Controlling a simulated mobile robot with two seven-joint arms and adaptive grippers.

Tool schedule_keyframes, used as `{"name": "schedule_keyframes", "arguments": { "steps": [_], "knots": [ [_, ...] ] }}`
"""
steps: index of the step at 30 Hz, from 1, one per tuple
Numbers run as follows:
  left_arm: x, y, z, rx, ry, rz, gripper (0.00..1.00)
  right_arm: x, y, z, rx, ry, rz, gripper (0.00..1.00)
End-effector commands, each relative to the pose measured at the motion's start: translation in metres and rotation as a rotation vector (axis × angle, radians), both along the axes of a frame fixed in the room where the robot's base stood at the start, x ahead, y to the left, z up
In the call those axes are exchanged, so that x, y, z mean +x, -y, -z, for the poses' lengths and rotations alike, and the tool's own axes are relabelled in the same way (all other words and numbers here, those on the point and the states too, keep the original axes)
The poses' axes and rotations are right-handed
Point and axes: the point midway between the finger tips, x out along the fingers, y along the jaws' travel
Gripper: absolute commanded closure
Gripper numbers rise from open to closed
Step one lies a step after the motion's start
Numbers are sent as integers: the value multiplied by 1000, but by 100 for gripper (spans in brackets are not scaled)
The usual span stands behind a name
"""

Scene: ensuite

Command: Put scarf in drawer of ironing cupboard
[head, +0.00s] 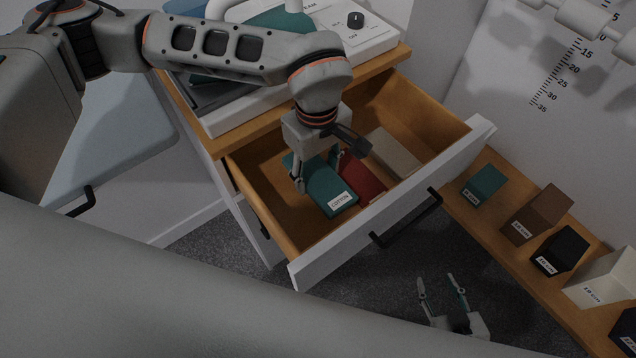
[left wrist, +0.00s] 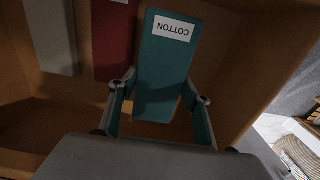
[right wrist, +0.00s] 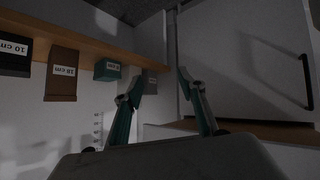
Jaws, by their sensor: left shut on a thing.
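A teal folded piece labelled COTTON, seemingly the scarf (head: 338,199), is in the open drawer (head: 285,232) of the ironing cupboard (head: 237,200). My left gripper (head: 318,174) reaches down into the drawer and is shut on this piece. In the left wrist view the scarf (left wrist: 163,72) sits between the two fingers, label end away from the palm. Whether it rests on the drawer floor is hard to tell. My right gripper (head: 443,284) is open and empty, low in front of the drawer; its spread fingers show in the right wrist view (right wrist: 160,85).
A red piece (head: 361,181) and a pale grey piece (head: 394,152) lie beside the scarf in the drawer. The drawer front has a black handle (head: 406,219). A wooden shelf (head: 470,212) with several labelled blocks runs along the right. An appliance with a dial (head: 355,20) tops the cupboard.

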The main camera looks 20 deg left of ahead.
Motion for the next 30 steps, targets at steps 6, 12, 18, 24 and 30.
{"name": "schedule_keyframes", "arguments": {
  "steps": [6,12,18,24,30],
  "knots": [
    [0,0,14,-1,1,0,75,5,1,-2,-3,8,0,60],
    [-1,0,41,-1,-4,1,75,1,1,4,-5,0,-1,60],
    [0,0,55,-1,1,1,75,1,1,4,-7,1,-2,60],
    [0,0,54,0,1,1,75,2,2,2,-7,6,-1,60],
    [0,0,57,0,1,1,45,2,2,3,-6,4,-1,60]
  ]
}}
